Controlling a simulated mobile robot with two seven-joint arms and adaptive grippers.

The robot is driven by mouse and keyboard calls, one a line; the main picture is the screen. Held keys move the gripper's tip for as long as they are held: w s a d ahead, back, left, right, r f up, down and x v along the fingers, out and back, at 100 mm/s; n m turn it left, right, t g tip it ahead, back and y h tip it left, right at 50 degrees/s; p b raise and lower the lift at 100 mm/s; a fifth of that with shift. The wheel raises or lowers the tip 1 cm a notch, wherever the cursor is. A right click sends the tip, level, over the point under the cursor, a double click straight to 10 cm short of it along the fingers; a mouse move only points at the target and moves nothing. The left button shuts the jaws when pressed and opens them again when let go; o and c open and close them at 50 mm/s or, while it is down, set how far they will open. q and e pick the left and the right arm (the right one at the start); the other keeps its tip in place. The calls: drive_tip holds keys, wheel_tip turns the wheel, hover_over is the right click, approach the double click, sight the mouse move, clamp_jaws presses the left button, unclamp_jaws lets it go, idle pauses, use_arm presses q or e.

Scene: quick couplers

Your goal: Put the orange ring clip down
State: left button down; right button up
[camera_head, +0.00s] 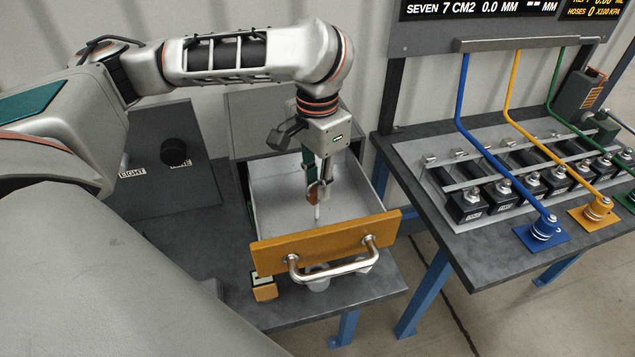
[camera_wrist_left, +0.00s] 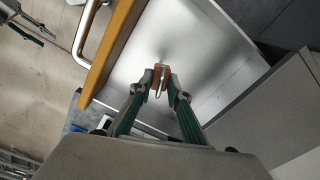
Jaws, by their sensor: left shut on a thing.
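My left gripper (camera_head: 319,192) reaches down into an open drawer (camera_head: 275,213) with an orange front. It is shut on the orange ring clip (camera_head: 313,197), of which only a small orange-red part shows between the fingers. The wrist view shows the left gripper (camera_wrist_left: 160,82) with its fingertips together around the orange ring clip (camera_wrist_left: 161,73), over the bare pale drawer floor (camera_wrist_left: 190,55). The fingers hide most of the clip. I cannot tell whether it touches the drawer floor. My right gripper is not in view.
The drawer's metal handle (camera_head: 330,270) sticks out in front. A small orange-and-white block (camera_head: 264,287) is below its left corner. Labelled dark panels (camera_head: 170,175) stand left. A bench at right holds a row of black couplers (camera_head: 468,203) and blue, yellow and green hoses. The drawer interior looks empty.

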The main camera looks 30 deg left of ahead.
use_arm(q)
drive_tip(key=shift+f, duration=0.15)
drive_tip(key=c, duration=1.9)
unclamp_jaws()
wheel_tip(320, 180, up, 11)
drive_tip(key=shift+r, duration=0.7)
drive_tip(key=shift+s+d+f, duration=0.1)
